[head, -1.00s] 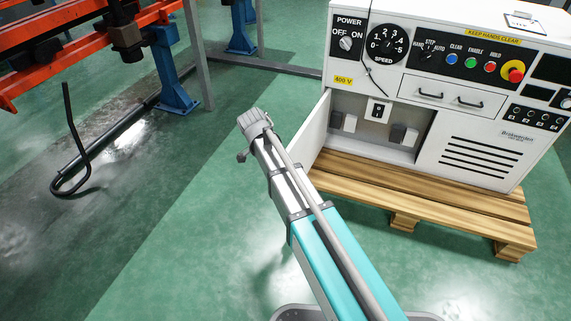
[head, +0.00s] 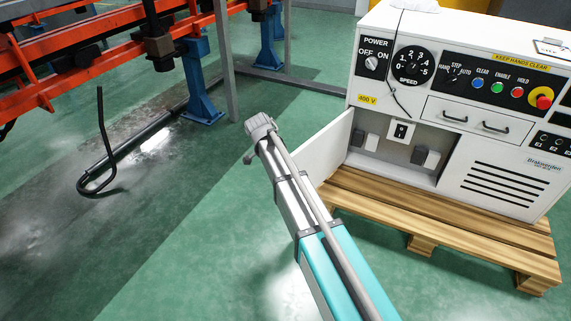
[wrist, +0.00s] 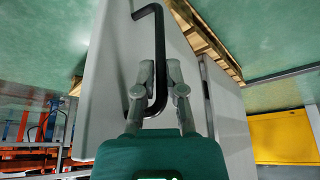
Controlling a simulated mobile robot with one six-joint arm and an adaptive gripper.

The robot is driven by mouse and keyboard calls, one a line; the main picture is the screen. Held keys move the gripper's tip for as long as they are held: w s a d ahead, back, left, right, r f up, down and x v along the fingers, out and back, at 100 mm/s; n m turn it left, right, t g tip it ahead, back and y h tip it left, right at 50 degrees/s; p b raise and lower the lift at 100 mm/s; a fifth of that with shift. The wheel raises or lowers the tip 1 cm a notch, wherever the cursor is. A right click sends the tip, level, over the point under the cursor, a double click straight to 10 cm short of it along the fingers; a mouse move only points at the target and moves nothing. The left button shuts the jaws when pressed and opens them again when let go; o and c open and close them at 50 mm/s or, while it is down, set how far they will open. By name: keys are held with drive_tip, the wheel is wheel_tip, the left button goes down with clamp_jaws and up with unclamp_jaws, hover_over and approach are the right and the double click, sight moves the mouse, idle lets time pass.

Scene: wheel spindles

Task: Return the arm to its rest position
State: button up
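My arm (head: 305,215) reaches forward in the head view, its far end just left of the open white door (head: 332,152) of the control cabinet (head: 455,100). The fingers cannot be made out there. In the wrist view my gripper (wrist: 160,64) has its two grey fingers apart. The black bar handle (wrist: 158,40) on a white panel (wrist: 112,75) shows between the fingers, with slim gaps at both sides. I cannot tell how far the handle is from the fingertips. Nothing appears clamped.
The cabinet stands on a wooden pallet (head: 430,225). An orange rack with blue posts (head: 198,85) stands at the back left, with a bent black rod (head: 103,140) nearby. Green floor (head: 190,240) is clear left of my arm. A yellow surface (wrist: 283,137) shows in the wrist view.

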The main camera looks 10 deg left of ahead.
drive_tip(key=o, duration=0.4)
idle(0.3)
drive_tip(key=s+a+n+g+y, duration=0.1)
drive_tip(key=s+a+n, duration=0.25)
drive_tip(key=s, duration=0.35)
drive_tip(key=s+d+r+n+y+p, duration=0.1)
drive_tip(key=s+d+r+n+p, duration=0.3)
drive_tip(key=d, duration=0.6)
drive_tip(key=s+d+r+n+g+y+p, duration=0.1)
drive_tip(key=s+d+r+n+p, duration=0.1)
drive_tip(key=s+d+r+p, duration=0.65)
drive_tip(key=s+d+r+n+y+p, duration=0.1)
drive_tip(key=s+d+r+n+p, duration=0.15)
drive_tip(key=d, duration=1.05)
drive_tip(key=r+p, duration=2.4)
drive_tip(key=p, duration=0.1)
drive_tip(key=w+r+p, duration=0.1)
drive_tip(key=r+p, duration=1.2)
drive_tip(key=shift+a, duration=0.1)
